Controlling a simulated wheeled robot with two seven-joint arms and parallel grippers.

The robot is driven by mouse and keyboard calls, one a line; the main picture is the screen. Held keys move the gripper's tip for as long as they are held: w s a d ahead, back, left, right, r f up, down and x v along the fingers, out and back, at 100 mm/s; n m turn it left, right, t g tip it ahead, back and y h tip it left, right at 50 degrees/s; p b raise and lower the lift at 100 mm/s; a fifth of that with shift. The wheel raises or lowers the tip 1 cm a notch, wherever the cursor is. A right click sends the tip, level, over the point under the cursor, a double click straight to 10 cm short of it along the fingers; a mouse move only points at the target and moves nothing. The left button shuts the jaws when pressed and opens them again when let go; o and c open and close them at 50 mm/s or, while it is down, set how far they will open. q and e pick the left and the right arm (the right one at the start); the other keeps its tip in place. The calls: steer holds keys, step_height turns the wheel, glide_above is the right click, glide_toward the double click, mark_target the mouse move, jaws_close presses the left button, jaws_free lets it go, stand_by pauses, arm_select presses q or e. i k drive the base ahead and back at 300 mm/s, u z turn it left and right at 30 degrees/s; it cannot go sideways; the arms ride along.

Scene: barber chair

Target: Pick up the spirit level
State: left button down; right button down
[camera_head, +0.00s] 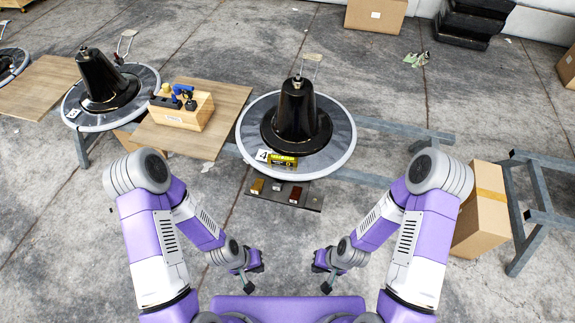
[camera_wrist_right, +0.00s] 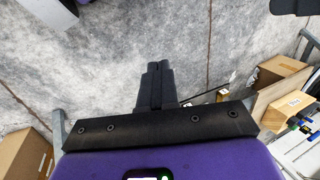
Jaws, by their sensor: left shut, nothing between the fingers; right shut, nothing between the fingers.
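The spirit level appears to be the small yellow and black block (camera_head: 284,161) lying on the front rim of the middle round grey platform (camera_head: 341,130), beside a white card marked 4. My left gripper (camera_head: 249,286) is shut and empty, low in front of my body, well short of the platform. My right gripper (camera_head: 327,287) is also shut and empty, to the right of the left one and apart from the level. Its closed dark fingers (camera_wrist_right: 157,82) show in the right wrist view over bare floor; the level is not seen there.
A black cone (camera_head: 297,112) rises from the platform behind the level. A dark plate (camera_head: 311,200) with small coloured blocks sits in front. A wooden box with tools (camera_head: 183,112) stands left on a board. A cardboard box (camera_head: 482,212) and grey metal frame (camera_head: 533,240) are at right.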

mark_target(272, 159)
steer(key=u, duration=0.75)
steer(key=k, duration=1)
steer(key=u, duration=1.35)
steer(key=i, duration=2.25)
steer(key=z, duration=1.05)
steer(key=i, duration=1.4)
steer(key=z, duration=1.95)
steer(key=i, duration=0.95)
steer(key=z, duration=0.15)
